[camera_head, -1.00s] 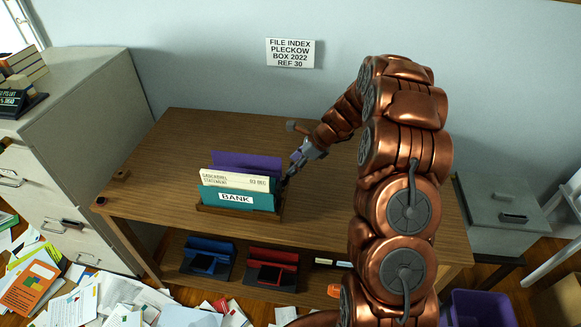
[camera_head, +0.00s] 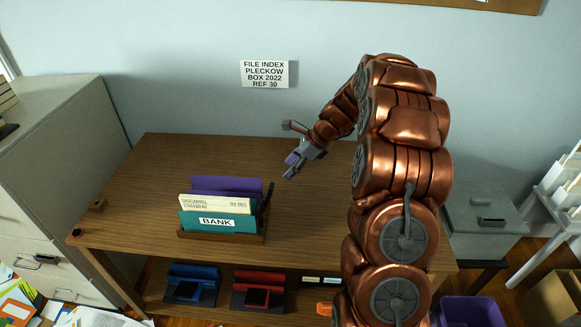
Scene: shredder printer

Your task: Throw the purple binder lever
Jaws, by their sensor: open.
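A purple binder (camera_head: 249,184) stands at the back of a small wooden holder (camera_head: 215,237) on the desk. In front of it stand a cream binder (camera_head: 212,203) and a teal binder marked BANK (camera_head: 243,223). A dark upright piece (camera_head: 265,197) shows at the holder's right end; I cannot tell whether it is a lever. My gripper (camera_head: 293,166) is open, above the desk to the right of and behind the holder, apart from the binders. A small purple patch shows at its fingers; I cannot tell what it is.
The wooden desk (camera_head: 150,165) is clear around the holder. Blue (camera_head: 192,285) and red (camera_head: 259,289) items sit on the shelf below. Grey cabinets stand left (camera_head: 70,130) and right (camera_head: 480,214). A purple bin (camera_head: 468,311) is at the lower right.

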